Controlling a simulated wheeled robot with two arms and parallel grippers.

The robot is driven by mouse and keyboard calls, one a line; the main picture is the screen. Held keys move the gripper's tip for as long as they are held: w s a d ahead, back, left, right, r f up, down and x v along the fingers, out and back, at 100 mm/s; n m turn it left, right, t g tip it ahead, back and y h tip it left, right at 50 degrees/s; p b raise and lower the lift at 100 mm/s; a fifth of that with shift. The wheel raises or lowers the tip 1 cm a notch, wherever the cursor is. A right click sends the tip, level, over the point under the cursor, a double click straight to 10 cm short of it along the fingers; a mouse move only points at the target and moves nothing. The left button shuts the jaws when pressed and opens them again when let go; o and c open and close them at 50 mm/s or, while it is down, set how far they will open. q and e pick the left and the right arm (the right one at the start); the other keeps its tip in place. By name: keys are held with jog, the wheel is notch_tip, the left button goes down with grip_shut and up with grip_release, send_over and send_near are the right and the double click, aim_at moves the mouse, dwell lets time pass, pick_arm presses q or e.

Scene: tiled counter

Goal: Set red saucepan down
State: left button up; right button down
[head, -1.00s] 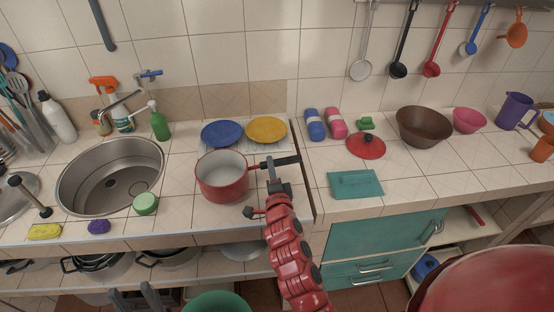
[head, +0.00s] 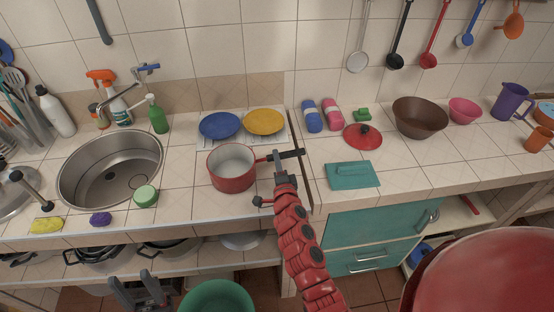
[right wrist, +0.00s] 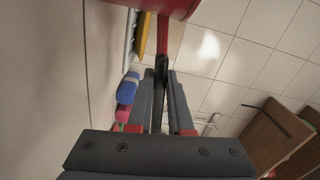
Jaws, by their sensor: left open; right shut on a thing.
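The red saucepan (head: 232,183), pale inside, is upright over the left counter, in front of the plates. I cannot tell whether its base touches the tiles. Its dark-ended handle points right. My right gripper (head: 279,161) is shut on that handle. In the right wrist view, the gripper (right wrist: 161,75) grips the dark handle, and part of the red saucepan (right wrist: 160,6) shows at the top edge. My left gripper (head: 135,287) is open and empty, low at the bottom left, in front of the counter.
A blue plate (head: 219,125) and a yellow plate (head: 264,121) lie behind the saucepan. The sink (head: 112,172) and a green round tub (head: 145,195) are to its left. A red lid (head: 355,140) and teal board (head: 352,176) lie on the right counter. Bare tiles lie left of the saucepan.

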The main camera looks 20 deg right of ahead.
jog(key=c, duration=0.8)
grip_release()
jog(key=shift+c, duration=0.2)
jog(key=shift+s+r, duration=0.1)
